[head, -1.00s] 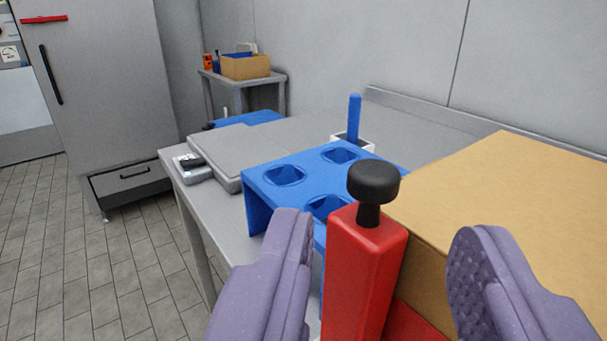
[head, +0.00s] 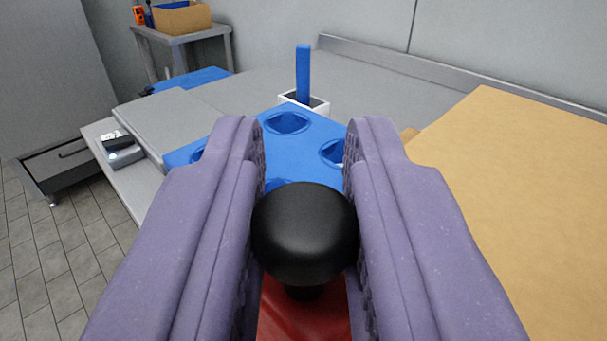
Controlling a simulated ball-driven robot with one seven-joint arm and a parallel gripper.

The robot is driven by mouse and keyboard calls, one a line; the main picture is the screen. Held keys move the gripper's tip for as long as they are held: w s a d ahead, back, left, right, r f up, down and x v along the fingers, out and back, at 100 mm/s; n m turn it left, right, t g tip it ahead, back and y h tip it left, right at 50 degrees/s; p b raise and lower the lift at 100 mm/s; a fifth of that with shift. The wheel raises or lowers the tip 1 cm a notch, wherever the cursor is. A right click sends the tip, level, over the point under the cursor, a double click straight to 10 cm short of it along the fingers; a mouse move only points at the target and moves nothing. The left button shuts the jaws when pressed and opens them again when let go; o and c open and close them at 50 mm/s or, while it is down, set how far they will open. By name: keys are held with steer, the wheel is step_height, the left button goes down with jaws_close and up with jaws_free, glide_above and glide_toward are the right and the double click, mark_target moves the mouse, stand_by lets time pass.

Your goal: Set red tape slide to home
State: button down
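The red tape slide (head: 304,318) shows at the bottom middle, with a round black knob (head: 304,228) on a short stem on top of it. My gripper (head: 305,160) has its two purple padded fingers on the left and right of the knob. The fingers are close to the knob's sides and look to be touching or nearly touching it; I cannot tell whether they grip it. Most of the red body is hidden below the knob and between the fingers.
A blue holder with round holes (head: 310,135) stands just beyond the gripper. A large cardboard box (head: 500,200) is close on the right. A white cup with a blue handle (head: 303,80) and a grey scale (head: 165,120) stand farther back on the steel table.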

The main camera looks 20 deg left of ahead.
steer(key=s+d, duration=0.2)
steer(key=d, duration=0.5)
steer(key=s+d, duration=0.3)
steer(key=d, duration=0.5)
steer(key=shift+s+d+r+b, duration=0.15)
steer(key=shift+r+b, duration=0.05)
steer(key=shift+b, duration=0.2)
steer(key=c, duration=1.1)
jaws_free()
steer(key=shift+d, duration=0.2)
steer(key=shift+o, duration=0.2)
steer(key=shift+s, duration=0.15)
steer(key=p+v, duration=0.2)
steer(key=v, duration=0.5)
steer(key=shift+s+d, duration=0.2)
steer(key=shift+s, duration=0.1)
